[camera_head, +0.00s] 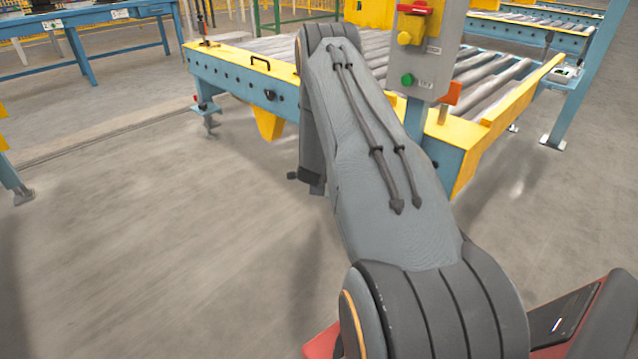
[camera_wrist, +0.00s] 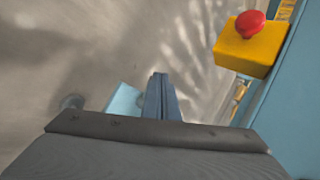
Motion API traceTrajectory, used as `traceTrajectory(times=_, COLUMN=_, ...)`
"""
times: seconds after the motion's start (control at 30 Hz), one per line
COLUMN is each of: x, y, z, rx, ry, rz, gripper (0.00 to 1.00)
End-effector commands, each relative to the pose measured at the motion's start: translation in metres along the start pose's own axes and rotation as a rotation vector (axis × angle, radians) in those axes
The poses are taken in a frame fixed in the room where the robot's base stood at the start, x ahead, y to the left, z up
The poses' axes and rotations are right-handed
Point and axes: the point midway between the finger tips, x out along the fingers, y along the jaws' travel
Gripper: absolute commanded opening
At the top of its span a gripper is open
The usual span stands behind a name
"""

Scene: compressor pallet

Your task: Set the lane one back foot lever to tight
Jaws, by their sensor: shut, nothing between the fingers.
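In the head view, a foot (camera_head: 210,124) stands under the left end of the blue and yellow roller conveyor (camera_head: 232,80), with a small reddish part at its top. I cannot tell whether this is the lever that the task names, or how it is set. In the wrist view my gripper (camera_wrist: 160,78) points downward with its fingers together and nothing between them. A light blue plate (camera_wrist: 122,102) shows just left of the fingers, partly hidden by my wrist.
A yellow box with a red button (camera_wrist: 248,44) sits close at the wrist view's right, beside a blue beam (camera_wrist: 290,95). A grey control post (camera_head: 428,50) with red, yellow and green controls stands by the conveyor. Blue tables (camera_head: 85,30) stand at the left. Floor in front is clear.

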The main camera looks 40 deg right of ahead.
Motion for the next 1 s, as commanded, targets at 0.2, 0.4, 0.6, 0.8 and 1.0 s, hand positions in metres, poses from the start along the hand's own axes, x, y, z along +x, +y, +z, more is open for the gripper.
traceTrajectory(times=0.2, x=0.008, y=-0.008, z=0.004, rx=0.000, ry=-0.001, rz=-0.002, gripper=0.00)
traceTrajectory(times=0.4, x=0.012, y=-0.011, z=0.005, rx=0.000, ry=-0.002, rz=-0.001, gripper=0.00)
traceTrajectory(times=0.6, x=0.014, y=-0.013, z=0.005, rx=-0.002, ry=-0.002, rz=-0.001, gripper=0.00)
traceTrajectory(times=0.8, x=0.014, y=-0.013, z=0.005, rx=-0.002, ry=-0.002, rz=-0.001, gripper=0.00)
traceTrajectory(times=1.0, x=0.014, y=-0.013, z=0.005, rx=-0.002, ry=-0.002, rz=-0.001, gripper=0.00)
